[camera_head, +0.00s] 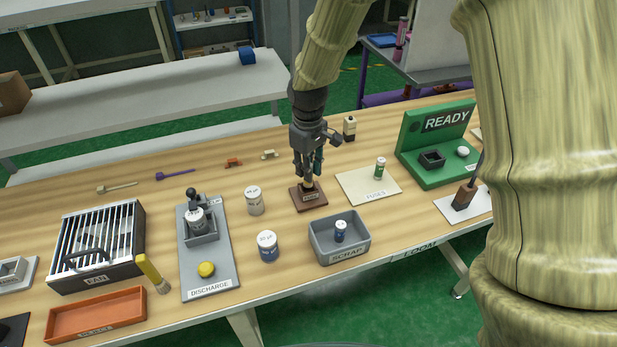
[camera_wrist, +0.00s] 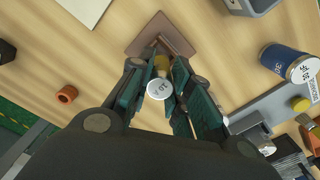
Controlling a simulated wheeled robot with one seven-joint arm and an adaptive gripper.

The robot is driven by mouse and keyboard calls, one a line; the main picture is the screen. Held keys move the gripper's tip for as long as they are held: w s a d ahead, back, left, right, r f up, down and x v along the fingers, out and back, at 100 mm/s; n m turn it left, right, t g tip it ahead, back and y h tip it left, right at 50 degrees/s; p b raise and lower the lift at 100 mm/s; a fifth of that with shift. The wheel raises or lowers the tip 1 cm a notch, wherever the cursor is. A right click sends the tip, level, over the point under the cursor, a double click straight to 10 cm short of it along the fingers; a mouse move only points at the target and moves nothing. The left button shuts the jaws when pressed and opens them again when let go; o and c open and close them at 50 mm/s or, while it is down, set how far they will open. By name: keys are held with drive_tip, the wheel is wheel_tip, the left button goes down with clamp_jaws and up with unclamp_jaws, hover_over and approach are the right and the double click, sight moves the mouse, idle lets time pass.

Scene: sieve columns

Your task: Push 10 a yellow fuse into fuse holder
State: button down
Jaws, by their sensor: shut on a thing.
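My gripper (camera_head: 308,182) points down over the brown fuse holder (camera_head: 322,201), a small plate on the wooden table. In the wrist view my gripper (camera_wrist: 158,78) is shut on a yellow fuse (camera_wrist: 162,66) with a white marked end facing the camera. The fuse holder (camera_wrist: 181,42) lies just beyond it in that view. The fuse's far end is at the holder's centre. I cannot tell how deep it sits. In the head view my fingers hide most of the fuse.
A cream fuses mat (camera_head: 355,188) bears a green-labelled fuse (camera_head: 380,168) to the right. The grey scrap bin (camera_head: 326,250) stands in front, holding a small blue can. White-topped cans (camera_head: 254,203) and the discharge plate (camera_head: 222,262) are to the left. A green READY stand (camera_head: 411,142) is at right.

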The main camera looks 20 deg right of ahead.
drive_tip(key=shift+f, duration=1.9)
drive_tip(key=shift+f, duration=0.1)
drive_tip(key=c, duration=1.3)
unclamp_jaws()
wheel_tip(320, 180, up, 12)
drive_tip(key=shift+r+b, duration=0.1)
drive_tip(key=shift+b, duration=0.35)
